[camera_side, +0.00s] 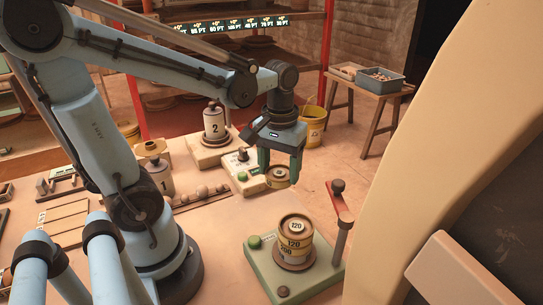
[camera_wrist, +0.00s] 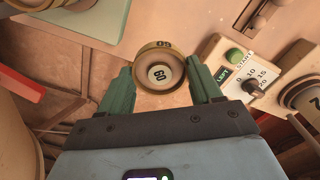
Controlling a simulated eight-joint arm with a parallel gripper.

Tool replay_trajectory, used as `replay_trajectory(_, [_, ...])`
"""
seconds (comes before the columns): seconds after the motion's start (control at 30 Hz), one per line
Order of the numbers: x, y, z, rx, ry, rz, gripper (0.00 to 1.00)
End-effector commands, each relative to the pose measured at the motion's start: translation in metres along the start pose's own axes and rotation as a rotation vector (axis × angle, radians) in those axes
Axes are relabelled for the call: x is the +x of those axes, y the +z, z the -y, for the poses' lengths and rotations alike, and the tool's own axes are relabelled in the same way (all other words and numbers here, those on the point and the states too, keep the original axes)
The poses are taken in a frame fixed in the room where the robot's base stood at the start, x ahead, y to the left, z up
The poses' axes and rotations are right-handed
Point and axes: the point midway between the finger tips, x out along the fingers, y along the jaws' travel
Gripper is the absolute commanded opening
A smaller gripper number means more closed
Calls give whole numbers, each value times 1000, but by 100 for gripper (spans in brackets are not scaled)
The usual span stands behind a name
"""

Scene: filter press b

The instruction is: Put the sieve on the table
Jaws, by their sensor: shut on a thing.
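My gripper (camera_side: 279,171) is shut on a small round sieve (camera_side: 278,178), held in the air near the table's far edge (camera_side: 325,190). Other sieves, marked 120 and 200, form a stack (camera_side: 295,242) on a green base plate (camera_side: 265,275) at the front right of the table. What lies directly under the held sieve is partly hidden in both views.
A red-handled lever (camera_side: 340,205) stands behind the stack at right. A timer box (camera_side: 240,172) with a green START button is left of my gripper, beside weight 2 (camera_side: 215,125). A yellow bucket (camera_side: 313,127) stands on the floor behind. Table surface in front of the timer box is clear.

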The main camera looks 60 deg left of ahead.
Motion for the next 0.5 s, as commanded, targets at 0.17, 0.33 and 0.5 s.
replay_trajectory(0.17, [21, -1, 1, -6, 0, 0, 31])
replay_trajectory(0.33, [44, -1, 1, -5, 0, -1, 31])
replay_trajectory(0.5, [58, -1, 1, -4, -1, -1, 31])
